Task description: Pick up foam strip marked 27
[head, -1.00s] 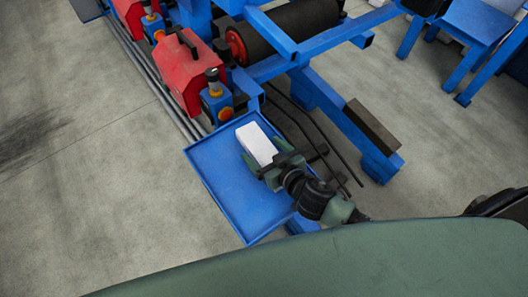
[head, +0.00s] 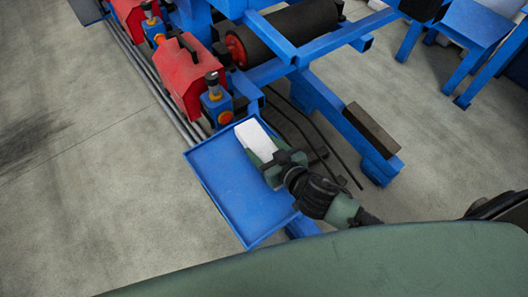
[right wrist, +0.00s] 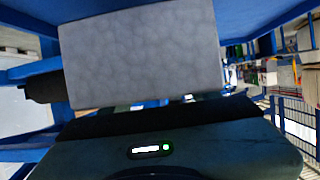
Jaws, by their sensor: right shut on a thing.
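The foam strip, a white block (head: 256,138), is at the upper right edge of the blue tray (head: 222,185) in the head view. No number can be read on it. My right gripper (head: 268,158) is shut on the block, with its fingers along the block's sides. In the right wrist view the block's pale mottled face (right wrist: 143,58) fills the upper middle, in front of the gripper body (right wrist: 165,148). I cannot tell whether the block touches the tray. My left gripper is not in view.
Red boxes (head: 178,77) and blue posts with orange buttons (head: 217,100) stand beyond the tray. A dark roller (head: 290,35) sits in the blue frame (head: 325,100). Dark rods lie to the tray's right. Bare concrete floor (head: 90,180) is free at left.

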